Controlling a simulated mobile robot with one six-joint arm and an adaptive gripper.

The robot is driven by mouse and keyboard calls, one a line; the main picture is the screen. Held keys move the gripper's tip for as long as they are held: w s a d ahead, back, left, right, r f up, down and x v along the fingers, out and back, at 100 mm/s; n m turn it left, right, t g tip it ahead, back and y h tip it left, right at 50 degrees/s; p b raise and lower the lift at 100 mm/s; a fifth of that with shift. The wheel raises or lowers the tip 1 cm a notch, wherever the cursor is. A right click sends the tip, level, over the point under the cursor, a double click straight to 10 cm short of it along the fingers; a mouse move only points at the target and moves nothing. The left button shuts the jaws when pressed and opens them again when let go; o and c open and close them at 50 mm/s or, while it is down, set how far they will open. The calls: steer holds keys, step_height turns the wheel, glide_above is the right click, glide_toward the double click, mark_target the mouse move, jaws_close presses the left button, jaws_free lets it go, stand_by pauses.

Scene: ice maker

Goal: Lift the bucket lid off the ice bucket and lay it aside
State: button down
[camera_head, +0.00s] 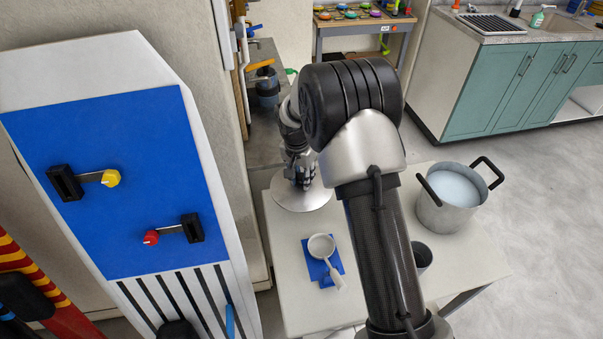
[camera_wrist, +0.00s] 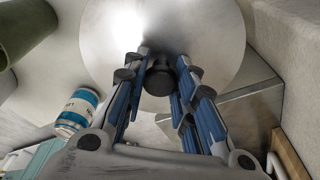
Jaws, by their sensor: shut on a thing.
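The bucket lid (camera_head: 302,200) is a round shiny metal disc at the back left corner of the table. In the wrist view the lid (camera_wrist: 215,35) fills the upper middle, with a dark round knob (camera_wrist: 160,80) at its centre. My gripper (camera_head: 300,181) is above the lid; in the wrist view its fingers (camera_wrist: 161,68) are closed around the knob. I cannot tell whether the lid touches the table or hangs just above it. The ice bucket (camera_head: 437,216), a metal pot with two black handles, stands uncovered at the table's right, with pale contents inside.
The pale table (camera_head: 295,250) also holds a small white scoop-like cup (camera_head: 321,246) on a blue pad (camera_head: 318,268) and a dark cup (camera_head: 422,257), partly behind my arm. A blue-and-white can (camera_wrist: 78,111) shows in the wrist view. A blue-fronted panel (camera_head: 110,185) stands left of the table.

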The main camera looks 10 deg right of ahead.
step_height(320, 180, down, 4)
steer(key=shift+r+b, duration=0.25)
steer(key=shift+b, duration=0.45)
steer(key=shift+f, duration=2.65)
steer(key=shift+f, duration=0.65)
steer(key=c, duration=1.2)
jaws_free()
steer(key=r, duration=0.4)
steer(key=s+r, duration=0.1)
steer(key=r, duration=0.3)
steer(key=a+r, duration=0.1)
steer(key=r, duration=0.3)
steer(key=shift+s+a, duration=0.1)
steer(key=shift+s, duration=0.1)
